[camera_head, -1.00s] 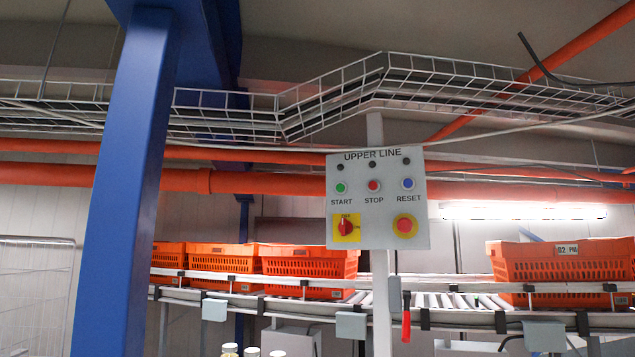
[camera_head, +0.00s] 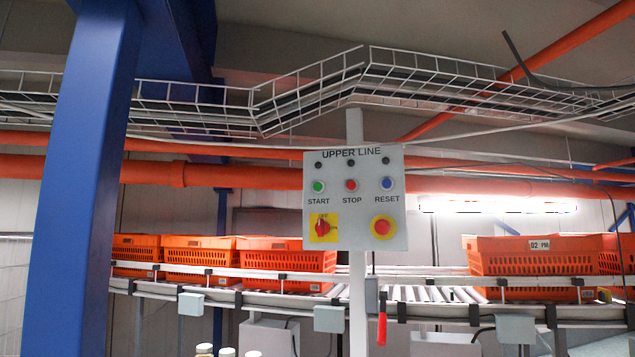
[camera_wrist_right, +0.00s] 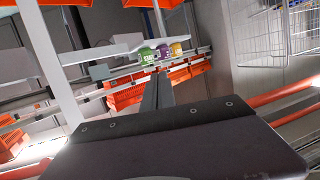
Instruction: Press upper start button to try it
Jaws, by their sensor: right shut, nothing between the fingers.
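The grey "UPPER LINE" control panel (camera_head: 355,232) is mounted on a white post in the middle of the head view. Its green START button (camera_head: 318,187) is at the upper left of the panel, beside the red STOP button (camera_head: 351,185) and the blue RESET button (camera_head: 387,184). Below them are a red rotary switch on yellow (camera_head: 322,228) and a red emergency knob on yellow (camera_head: 382,228). My right gripper (camera_wrist_right: 158,82) shows only in the right wrist view, shut and empty. The START button cannot be made out there. My left gripper is not in view.
A blue pillar (camera_head: 78,200) stands at the left. A roller conveyor (camera_head: 430,293) with orange totes (camera_head: 525,262) runs behind the panel. A wire cable tray (camera_head: 310,90) and orange pipes (camera_head: 240,178) cross overhead. Several lidded containers (camera_wrist_right: 148,56) appear beyond the gripper.

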